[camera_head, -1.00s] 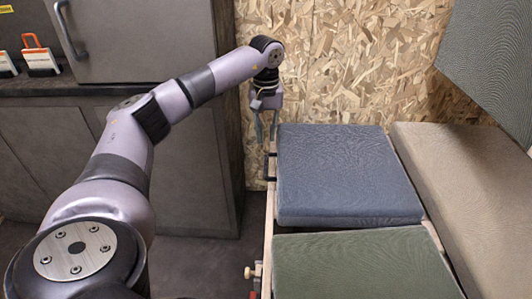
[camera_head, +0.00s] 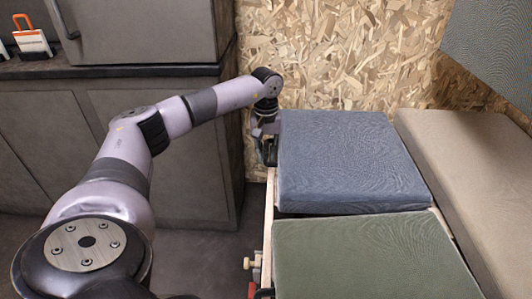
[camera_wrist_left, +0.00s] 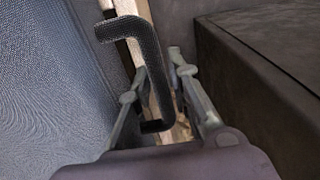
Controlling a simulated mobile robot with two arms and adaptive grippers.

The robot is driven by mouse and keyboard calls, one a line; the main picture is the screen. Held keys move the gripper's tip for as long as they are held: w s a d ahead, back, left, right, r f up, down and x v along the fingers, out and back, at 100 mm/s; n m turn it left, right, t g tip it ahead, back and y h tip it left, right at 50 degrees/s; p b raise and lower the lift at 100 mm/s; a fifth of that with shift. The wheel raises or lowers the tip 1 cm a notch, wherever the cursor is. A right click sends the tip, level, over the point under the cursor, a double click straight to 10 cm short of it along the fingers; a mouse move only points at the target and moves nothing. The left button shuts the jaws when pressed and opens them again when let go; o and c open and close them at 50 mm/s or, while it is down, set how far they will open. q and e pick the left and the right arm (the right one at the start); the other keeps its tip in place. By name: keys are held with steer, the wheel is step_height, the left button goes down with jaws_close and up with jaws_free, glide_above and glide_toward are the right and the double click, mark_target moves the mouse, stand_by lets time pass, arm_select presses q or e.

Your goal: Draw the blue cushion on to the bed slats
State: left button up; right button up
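The blue cushion (camera_head: 350,165) lies flat at the back, with the green cushion in front of it and the beige one to its right. A black handle (camera_wrist_left: 152,60) stands at the cushion's left edge in the left wrist view. My left gripper (camera_head: 268,148) is down beside that edge. In the left wrist view, its two fingers (camera_wrist_left: 158,72) are apart, with the handle between them and no clear grip on it. A pale wooden rail (camera_head: 267,215) runs along the left side; the slats themselves are hidden. My right gripper is not in view.
The green cushion (camera_head: 365,255) fills the front and the beige cushion (camera_head: 470,170) the right side. A chipboard wall (camera_head: 340,50) closes the back. A grey cabinet (camera_head: 165,150) stands left, with open floor between it and the rail.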

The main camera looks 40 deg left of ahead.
arm_select(q)
steer(key=shift+c, duration=0.6)
jaws_close()
